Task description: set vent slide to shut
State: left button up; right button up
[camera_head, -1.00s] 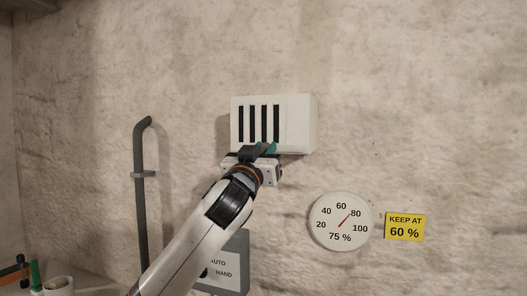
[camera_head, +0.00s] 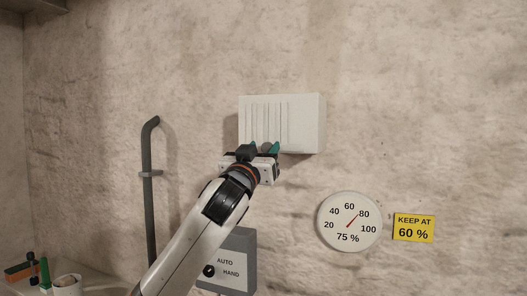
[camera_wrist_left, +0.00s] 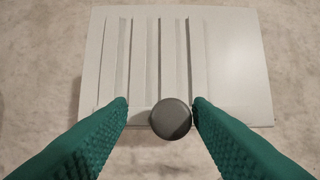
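The white vent box (camera_head: 306,122) is on the wall, and its slots (camera_head: 264,121) look pale and covered, with no dark openings. A round grey knob (camera_wrist_left: 170,118) sits at the vent's lower edge in the left wrist view. My left gripper (camera_head: 261,149) is at that lower edge. Its green fingers stand apart on either side of the knob in the left wrist view (camera_wrist_left: 160,104). The knob is close to the right-hand finger, with a wide gap to the left-hand one; I cannot tell whether it touches. My right gripper is out of view.
A round gauge (camera_head: 350,221) reads near 75 %, beside a yellow "KEEP AT 60 %" sign (camera_head: 414,228). An AUTO/HAND switch box (camera_head: 238,262) is below the vent, partly behind my arm. A grey pipe handle (camera_head: 149,190) is at left.

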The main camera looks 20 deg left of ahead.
pick_arm(q)
jog(key=shift+s+d+f, duration=0.1)
jog(key=b+v, duration=0.6)
jog(key=v, duration=0.5)
jog(key=shift+s, duration=0.35)
jog(key=shift+f, duration=0.15)
